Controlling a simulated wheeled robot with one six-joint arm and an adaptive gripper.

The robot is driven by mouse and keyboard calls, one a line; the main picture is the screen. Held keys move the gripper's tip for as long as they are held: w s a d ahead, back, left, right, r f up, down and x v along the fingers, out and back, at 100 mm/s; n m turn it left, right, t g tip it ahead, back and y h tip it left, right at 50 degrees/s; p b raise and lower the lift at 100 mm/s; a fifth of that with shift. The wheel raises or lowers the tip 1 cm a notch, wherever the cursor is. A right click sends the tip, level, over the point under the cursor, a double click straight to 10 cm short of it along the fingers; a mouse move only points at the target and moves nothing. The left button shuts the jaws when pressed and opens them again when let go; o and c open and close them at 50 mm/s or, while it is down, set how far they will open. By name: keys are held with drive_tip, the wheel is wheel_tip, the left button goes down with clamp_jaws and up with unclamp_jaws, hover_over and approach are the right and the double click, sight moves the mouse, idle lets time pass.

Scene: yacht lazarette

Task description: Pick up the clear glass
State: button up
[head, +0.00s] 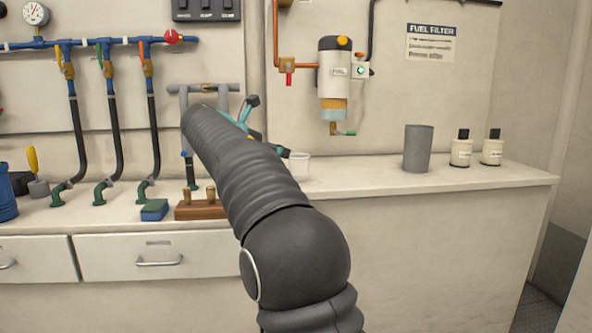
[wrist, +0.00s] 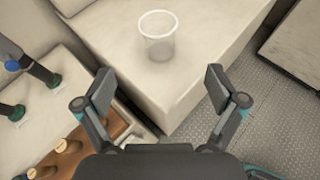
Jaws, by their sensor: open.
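The clear glass (wrist: 158,44) stands upright on the pale counter in the wrist view, at the upper middle. In the head view the clear glass (head: 300,167) shows just right of my arm, which may hide its left edge. My gripper (wrist: 160,89) is open, its two fingers spread wide with nothing between them. The glass is beyond the fingertips and apart from them, roughly centred between them. In the head view my arm mostly hides my gripper; some dark and teal parts of it show near the glass.
A grey cup (head: 418,149) and two small white bottles (head: 461,150) (head: 492,150) stand right on the counter. A fuel filter (head: 334,85) hangs above the glass.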

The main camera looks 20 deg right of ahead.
sight(295, 157)
drive_tip(key=x, duration=1.4)
drive_tip(key=shift+w+r+b, duration=0.25)
drive_tip(key=shift+b, duration=0.05)
drive_tip(key=c, duration=1.3)
